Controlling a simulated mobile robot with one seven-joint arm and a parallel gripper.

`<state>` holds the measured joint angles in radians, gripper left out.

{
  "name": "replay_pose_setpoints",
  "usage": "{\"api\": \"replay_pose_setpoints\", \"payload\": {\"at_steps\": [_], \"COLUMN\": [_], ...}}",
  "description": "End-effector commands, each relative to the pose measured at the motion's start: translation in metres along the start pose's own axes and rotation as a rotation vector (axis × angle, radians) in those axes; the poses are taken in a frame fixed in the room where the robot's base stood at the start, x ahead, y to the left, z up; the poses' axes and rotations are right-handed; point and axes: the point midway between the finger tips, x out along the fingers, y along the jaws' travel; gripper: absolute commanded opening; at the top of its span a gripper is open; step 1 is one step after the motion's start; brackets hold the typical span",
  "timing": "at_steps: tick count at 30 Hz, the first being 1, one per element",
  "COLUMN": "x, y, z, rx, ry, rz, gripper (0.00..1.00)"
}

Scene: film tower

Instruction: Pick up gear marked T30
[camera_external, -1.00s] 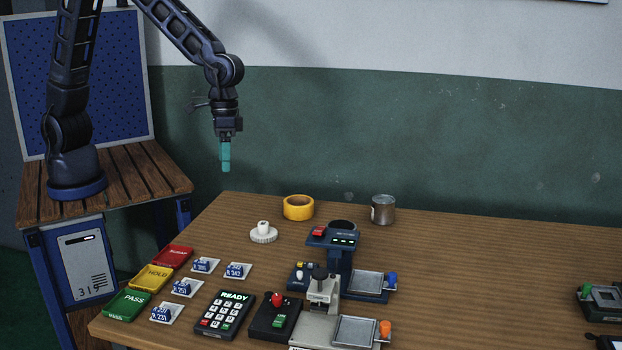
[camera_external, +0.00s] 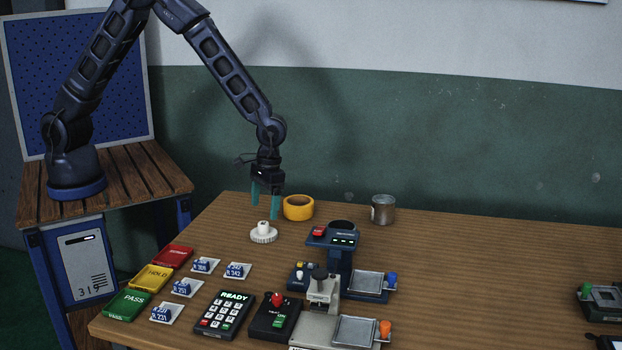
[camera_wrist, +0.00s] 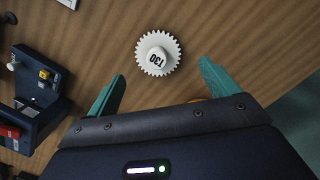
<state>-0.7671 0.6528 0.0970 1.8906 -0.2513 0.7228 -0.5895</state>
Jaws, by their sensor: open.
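The gear (camera_external: 263,234) is white and toothed with a raised hub, and it lies flat on the wooden table. In the wrist view the gear (camera_wrist: 158,54) shows its hub marking, upside down, which reads as T30. My gripper (camera_external: 265,213) has two teal fingers pointing down, spread apart and empty, just above and behind the gear. In the wrist view my gripper (camera_wrist: 160,82) shows both fingertips apart, with the gear ahead of and between them. The gear appears clear of both fingers.
A yellow tape roll (camera_external: 298,208) stands close to the right finger. A metal can (camera_external: 383,210) is farther right. A dark blue device (camera_external: 340,262) stands right of the gear. Small labelled cards (camera_external: 206,265) and a keypad (camera_external: 223,314) lie in front.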

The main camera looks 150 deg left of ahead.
Motion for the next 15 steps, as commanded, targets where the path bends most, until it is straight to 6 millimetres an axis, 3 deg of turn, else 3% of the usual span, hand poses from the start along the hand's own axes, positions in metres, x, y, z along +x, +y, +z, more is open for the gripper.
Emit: {"api": "replay_pose_setpoints", "payload": {"at_steps": [8, 15], "x": [0.021, 0.051], "y": [0.001, 0.004], "z": [0.0, 0.0], "rx": [0.001, 0.0], "ry": [0.0, -0.001], "rz": [-0.001, -0.002], "gripper": [0.87, 0.87]}}
